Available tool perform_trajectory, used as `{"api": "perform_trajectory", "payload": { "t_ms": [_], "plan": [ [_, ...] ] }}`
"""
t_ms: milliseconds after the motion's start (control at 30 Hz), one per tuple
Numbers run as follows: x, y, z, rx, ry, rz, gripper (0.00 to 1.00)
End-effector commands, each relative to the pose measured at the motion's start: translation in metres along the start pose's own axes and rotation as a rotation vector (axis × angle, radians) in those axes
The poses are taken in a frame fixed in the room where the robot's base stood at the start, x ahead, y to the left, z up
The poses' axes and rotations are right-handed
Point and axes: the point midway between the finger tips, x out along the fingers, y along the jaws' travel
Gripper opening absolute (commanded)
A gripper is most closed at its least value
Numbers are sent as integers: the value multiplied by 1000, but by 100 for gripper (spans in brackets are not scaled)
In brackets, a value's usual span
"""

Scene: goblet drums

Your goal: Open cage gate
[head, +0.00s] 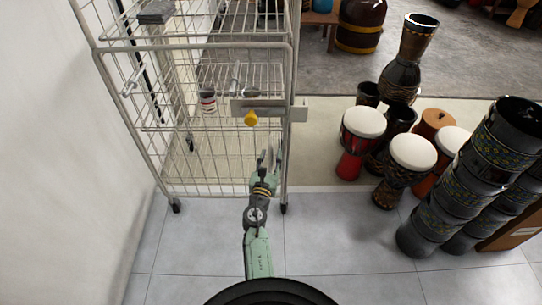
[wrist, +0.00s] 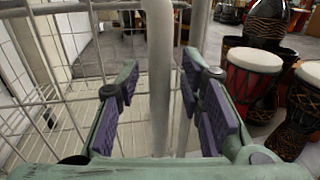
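The cage (head: 152,188) is a pale metal wire trolley on casters, left of centre in the head view. Its front wire gate (head: 193,47) looks closed, with a flat metal plate (head: 272,109) and a yellow knob (head: 251,118) near its right edge. My gripper (head: 268,163) is low at the right side of the gate, below the knob. In the wrist view my gripper (wrist: 160,110) is open, with purple pads spread. A thick vertical bar (wrist: 160,65) shows between the fingers, apart from both pads. A second upright stands just right of it.
Several goblet drums stand right of the cage, including a red one with a white head (head: 362,123) and a tall dark stack (head: 480,160). A white wall (head: 60,150) is on the left. The tiled floor (head: 330,240) in front is clear.

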Motion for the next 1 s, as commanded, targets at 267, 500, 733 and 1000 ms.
{"api": "perform_trajectory", "payload": {
  "t_ms": [267,500,733,1000],
  "plan": [
    [0,0,0,0,0,0,19],
    [0,0,0,0,0,0,3],
    [0,0,0,0,0,0,0],
    [0,0,0,0,0,0,0]
  ]
}}
